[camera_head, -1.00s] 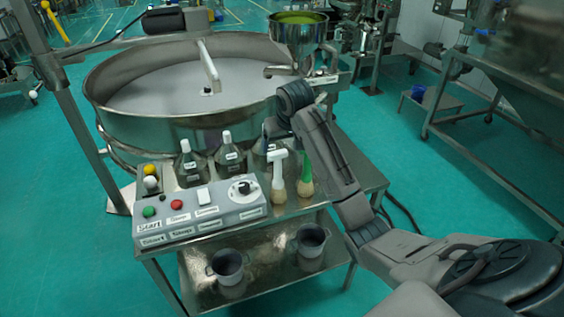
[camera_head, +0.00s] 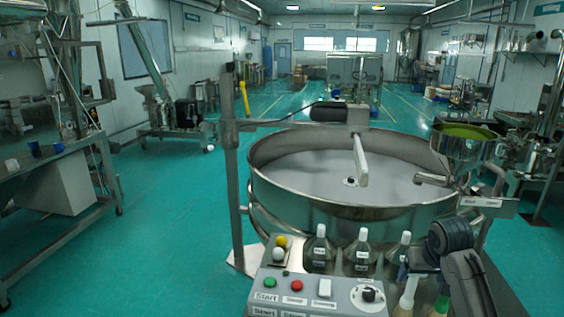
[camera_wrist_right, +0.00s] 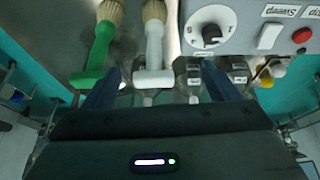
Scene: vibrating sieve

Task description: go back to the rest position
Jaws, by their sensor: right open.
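My right gripper (camera_head: 412,265) is at the lower right of the head view, over the cart behind the control box. In the wrist view its two blue fingers (camera_wrist_right: 160,85) are spread apart with nothing gripped between them. The white-handled brush (camera_wrist_right: 154,42) and the green-handled brush (camera_wrist_right: 100,50) lie just beyond the fingers. The white-handled brush (camera_head: 407,292) is partly visible in the head view beside my arm. My left gripper is not in view.
The control box (camera_head: 310,292) with buttons and a knob stands at the cart's front. Several capped bottles (camera_head: 320,245) stand behind it. The large round sieve (camera_head: 330,205) fills the space behind the cart. Open green floor (camera_head: 170,220) lies to the left.

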